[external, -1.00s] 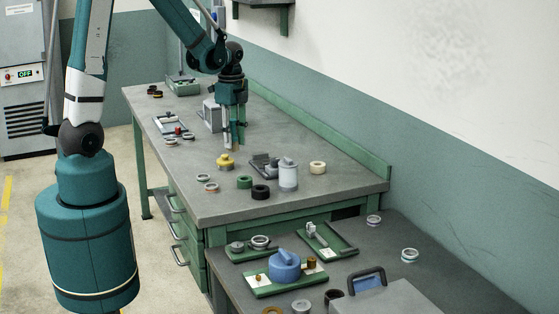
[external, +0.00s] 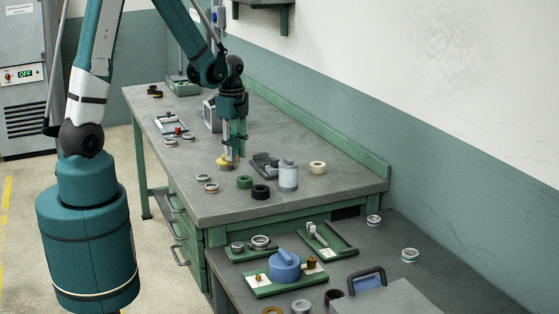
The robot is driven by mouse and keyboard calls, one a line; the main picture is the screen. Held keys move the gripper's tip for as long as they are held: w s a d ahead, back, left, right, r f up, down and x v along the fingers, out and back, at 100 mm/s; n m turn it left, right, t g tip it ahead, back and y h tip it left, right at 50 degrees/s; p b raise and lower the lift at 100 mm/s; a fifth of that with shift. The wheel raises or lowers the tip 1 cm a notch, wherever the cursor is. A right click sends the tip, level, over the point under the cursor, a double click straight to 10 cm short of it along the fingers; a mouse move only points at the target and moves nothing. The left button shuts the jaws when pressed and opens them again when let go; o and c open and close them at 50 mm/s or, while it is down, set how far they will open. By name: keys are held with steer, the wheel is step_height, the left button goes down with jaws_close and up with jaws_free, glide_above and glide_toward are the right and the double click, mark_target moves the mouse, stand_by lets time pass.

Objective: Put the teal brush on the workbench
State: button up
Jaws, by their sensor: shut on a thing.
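My gripper (external: 229,158) is low over the workbench (external: 330,185), with its fingers pointing down. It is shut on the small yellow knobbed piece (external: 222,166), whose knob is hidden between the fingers. The yellow piece appears to rest on the bench top. I cannot pick out a teal brush in this view. No brush shape shows clearly on the bench or on the trays.
Right of my gripper stand a green ring (external: 245,182), a black ring (external: 261,192), a dark fixture (external: 265,164) and a grey cylinder (external: 288,176). A grey box (external: 211,116) is behind it. A lower table with a blue pot (external: 284,268) is in front.

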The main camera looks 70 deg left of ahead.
mark_target(233, 133)
steer(key=shift+f, duration=0.55)
steer(key=shift+f, duration=0.15)
steer(key=shift+f, duration=1.95)
steer(key=shift+f+b, duration=0.15)
steer(key=shift+b, duration=0.15)
steer(key=o, duration=1)
steer(key=shift+r, duration=0.3)
steer(key=shift+r+p, duration=0.6)
steer(key=shift+r, duration=5.3)
